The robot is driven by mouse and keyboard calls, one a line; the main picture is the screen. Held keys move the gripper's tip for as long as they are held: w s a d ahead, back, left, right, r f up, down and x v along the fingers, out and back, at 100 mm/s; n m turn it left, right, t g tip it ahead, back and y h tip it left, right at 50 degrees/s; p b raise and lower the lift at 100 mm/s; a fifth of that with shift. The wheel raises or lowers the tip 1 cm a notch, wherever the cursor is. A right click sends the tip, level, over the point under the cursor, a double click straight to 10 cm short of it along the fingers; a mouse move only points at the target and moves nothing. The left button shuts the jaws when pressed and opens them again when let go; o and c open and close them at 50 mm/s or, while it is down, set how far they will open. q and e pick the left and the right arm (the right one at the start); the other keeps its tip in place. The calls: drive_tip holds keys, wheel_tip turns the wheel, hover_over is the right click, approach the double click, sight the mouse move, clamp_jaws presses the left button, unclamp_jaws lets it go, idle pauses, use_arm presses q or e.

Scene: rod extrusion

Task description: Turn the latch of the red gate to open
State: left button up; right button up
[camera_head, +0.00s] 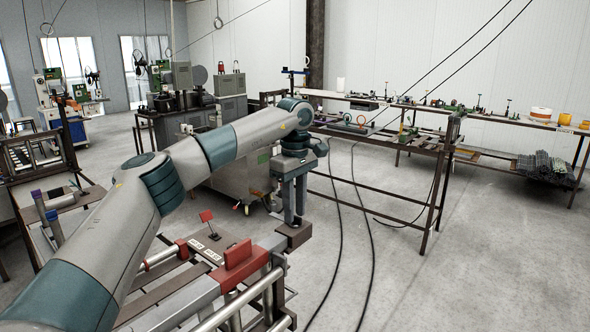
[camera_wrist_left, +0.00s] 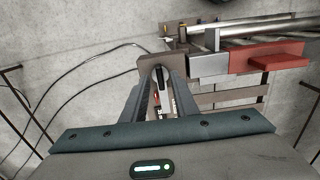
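The red gate piece (camera_head: 238,255) sits on a grey metal bar on the rack in the head view. In the wrist view the red piece (camera_wrist_left: 265,55) is right of the fingertips, joined to a light grey block (camera_wrist_left: 208,66). A brown plate (camera_head: 294,235) sticks out at the rack's end, under my left gripper (camera_head: 293,217). The gripper points down, its fingers apart. In the wrist view a small dark upright part, perhaps the latch, stands between the fingertips (camera_wrist_left: 159,73) against the brown plate (camera_wrist_left: 185,57). I cannot tell whether the fingers press on it. My right gripper is not in view.
Metal rollers and pipes (camera_head: 245,300) run along the rack's near side. A small red paddle (camera_head: 206,216) stands on the rack. A grey cabinet (camera_head: 235,172) stands behind the arm. A brown-framed table (camera_head: 380,190) is to the right. Black cables (camera_head: 345,240) cross the open floor.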

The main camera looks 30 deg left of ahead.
use_arm(q)
wheel_tip(320, 180, up, 10)
drive_tip(key=b, duration=0.3)
wheel_tip(320, 180, up, 7)
hover_over(296, 216)
drive_tip(key=shift+a+f+p, duration=0.1)
drive_tip(key=shift+a+p, duration=0.05)
drive_tip(key=shift+p, duration=0.3)
drive_tip(key=shift+f, duration=0.1)
